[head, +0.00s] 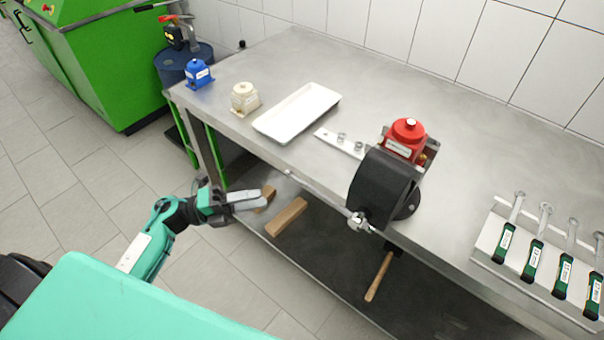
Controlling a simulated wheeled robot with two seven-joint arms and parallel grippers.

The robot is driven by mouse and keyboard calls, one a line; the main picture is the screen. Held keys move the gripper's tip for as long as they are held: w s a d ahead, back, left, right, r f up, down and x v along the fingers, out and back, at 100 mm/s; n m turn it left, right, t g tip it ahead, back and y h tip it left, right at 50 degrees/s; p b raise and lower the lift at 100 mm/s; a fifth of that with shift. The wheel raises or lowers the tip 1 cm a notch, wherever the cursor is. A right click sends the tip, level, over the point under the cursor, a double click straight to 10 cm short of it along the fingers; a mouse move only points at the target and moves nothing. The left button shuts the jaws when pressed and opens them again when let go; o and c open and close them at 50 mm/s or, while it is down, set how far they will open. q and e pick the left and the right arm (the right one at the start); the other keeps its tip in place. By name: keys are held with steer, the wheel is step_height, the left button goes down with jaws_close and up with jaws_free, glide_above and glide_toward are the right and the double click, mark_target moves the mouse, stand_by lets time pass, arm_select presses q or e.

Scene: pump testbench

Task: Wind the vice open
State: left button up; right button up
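The vice (383,188) is a large black body at the front edge of the steel bench. Its metal screw end (359,222) points out past the edge toward me. A thin metal handle bar (318,190) runs from it up and to the left. A red pump (406,140) sits directly behind the vice body, which hides its lower part and the jaw gap. My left gripper (262,201) is in front of the bench, left of the bar and apart from it. Its pale fingers lie close together in this view, and their gap cannot be judged. My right gripper is not in view.
On the bench (250,75) stand a blue pump (198,74), a beige pump (244,98), a white tray (297,111) and a plate with fittings (341,143). Green-handled tools (533,258) lie in a rack at right. Wooden blocks (287,217) and a wooden handle (378,277) are below.

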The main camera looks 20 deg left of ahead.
mark_target(314, 188)
arm_select(q)
steer(key=shift+m, duration=0.3)
steer(key=p+x, duration=0.1)
steer(key=x, duration=0.3)
steer(key=p+x, duration=0.2)
steer(key=x, duration=0.2)
steer(key=r+p+x, duration=0.1)
steer(key=x, duration=0.4)
steer(key=shift+s+d+p, duration=0.1)
steer(key=shift+s+p, duration=0.25)
steer(key=shift+p, duration=0.05)
steer(key=shift+w+d+f+g, duration=0.1)
steer(key=shift+w+d+g, duration=0.15)
steer(key=shift+d, duration=0.2)
steer(key=c, duration=0.6)
jaws_close()
